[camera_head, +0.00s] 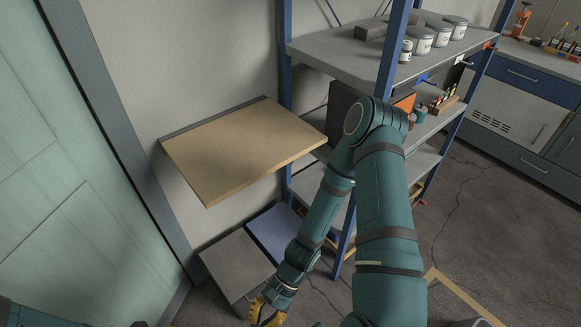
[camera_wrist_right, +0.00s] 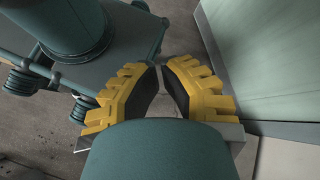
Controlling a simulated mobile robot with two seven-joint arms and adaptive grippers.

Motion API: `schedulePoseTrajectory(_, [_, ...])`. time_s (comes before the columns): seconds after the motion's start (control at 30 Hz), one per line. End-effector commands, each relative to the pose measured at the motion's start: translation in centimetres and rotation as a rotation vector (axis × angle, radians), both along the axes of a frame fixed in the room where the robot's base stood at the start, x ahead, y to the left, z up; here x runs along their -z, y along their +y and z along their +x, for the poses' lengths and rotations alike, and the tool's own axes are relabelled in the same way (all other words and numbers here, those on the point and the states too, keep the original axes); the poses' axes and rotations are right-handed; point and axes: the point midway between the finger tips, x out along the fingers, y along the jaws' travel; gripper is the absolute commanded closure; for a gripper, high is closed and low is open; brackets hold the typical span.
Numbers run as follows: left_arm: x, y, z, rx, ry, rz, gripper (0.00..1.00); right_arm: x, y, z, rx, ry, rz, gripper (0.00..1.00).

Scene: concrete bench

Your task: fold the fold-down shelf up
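The fold-down shelf (camera_head: 240,148) is a light wooden board on the wall, left of centre in the head view. It stands out from the wall, roughly level, with a dark strip along its wall edge. My right arm reaches down in front of the rack. My right gripper (camera_head: 266,312) is low, below and in front of the board, and apart from it. In the right wrist view its yellow fingers (camera_wrist_right: 160,66) are drawn together, with tips nearly meeting and nothing between them. The shelf does not show clearly in the wrist view.
A blue-framed rack (camera_head: 330,55) with jars and boxes stands right of the board. A grey box (camera_head: 236,262) and a blue panel (camera_head: 273,232) are below the board. A pale green door (camera_head: 80,180) is on the left. The space above the board looks clear.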

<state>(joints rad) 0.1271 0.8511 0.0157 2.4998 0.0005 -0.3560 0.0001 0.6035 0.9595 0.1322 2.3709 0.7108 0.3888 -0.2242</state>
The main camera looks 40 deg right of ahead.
Motion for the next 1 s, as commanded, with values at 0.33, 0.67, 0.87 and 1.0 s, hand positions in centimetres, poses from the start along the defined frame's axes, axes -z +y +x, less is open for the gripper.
schedulePoseTrajectory(0.33, [-2.1,0.0,-0.4,0.001,0.009,-0.001,1.0,-8.2,-8.0,11.7,0.969,0.098,0.731,1.0])
schedulePoseTrajectory(0.67, [-3.0,-0.1,-0.6,0.004,0.014,-0.003,1.0,-9.9,-24.8,14.4,1.641,-0.228,1.027,1.0])
schedulePoseTrajectory(0.87, [-2.9,-0.1,-0.6,0.004,0.014,-0.003,1.0,-10.1,-26.2,15.1,1.693,-0.268,1.042,1.0])
schedulePoseTrajectory(1.0, [-2.6,-0.1,-0.5,0.003,0.014,-0.002,1.0,-10.6,-26.0,17.1,1.689,-0.266,1.042,1.0])
